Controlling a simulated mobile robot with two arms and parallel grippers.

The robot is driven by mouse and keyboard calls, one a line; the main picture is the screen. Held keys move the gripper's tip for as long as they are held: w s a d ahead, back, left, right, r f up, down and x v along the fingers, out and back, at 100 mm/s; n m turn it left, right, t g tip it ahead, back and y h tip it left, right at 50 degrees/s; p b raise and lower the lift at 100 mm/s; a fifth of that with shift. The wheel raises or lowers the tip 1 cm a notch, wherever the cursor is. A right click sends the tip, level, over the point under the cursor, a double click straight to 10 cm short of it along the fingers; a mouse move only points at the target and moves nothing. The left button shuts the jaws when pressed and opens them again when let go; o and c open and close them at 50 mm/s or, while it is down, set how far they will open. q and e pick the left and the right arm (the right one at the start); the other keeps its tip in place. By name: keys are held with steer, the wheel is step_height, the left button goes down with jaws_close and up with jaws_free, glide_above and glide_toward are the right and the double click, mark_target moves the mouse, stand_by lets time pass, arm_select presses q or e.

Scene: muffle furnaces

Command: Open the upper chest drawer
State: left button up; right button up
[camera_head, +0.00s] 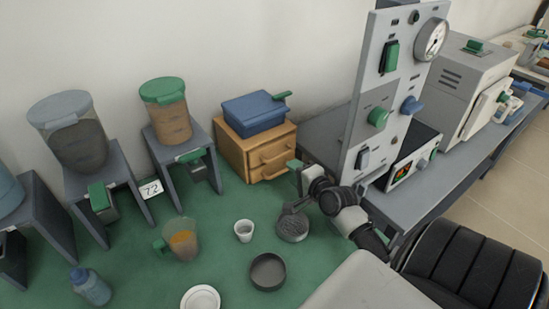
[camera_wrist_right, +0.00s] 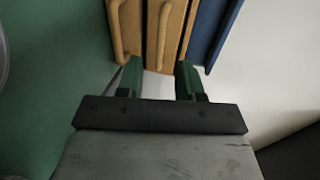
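The wooden chest (camera_head: 231,143) stands by the wall in the head view, with two stacked drawers facing right and forward. Its upper drawer (camera_head: 265,152) looks closed. In the right wrist view the chest appears turned sideways, with the upper drawer's handle (camera_wrist_right: 163,35) at top centre and the lower handle (camera_wrist_right: 117,30) left of it. My right gripper (camera_head: 296,168) is just right of the drawer fronts. In the wrist view its green fingers (camera_wrist_right: 158,78) are apart, on either side of the upper handle's near end; contact cannot be told. My left gripper is not in view.
A blue box (camera_head: 254,112) sits on the chest. A grey control panel (camera_head: 392,85) rises close to the right. A dark mesh dish (camera_head: 292,229), white cup (camera_head: 244,231) and dark bowl (camera_head: 268,271) lie on the green surface below my gripper.

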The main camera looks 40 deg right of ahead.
mark_target(274, 158)
steer(key=x, duration=0.9)
steer(key=shift+w+a, duration=0.1)
steer(key=shift+w, duration=0.3)
steer(key=shift+c, duration=0.3)
jaws_close()
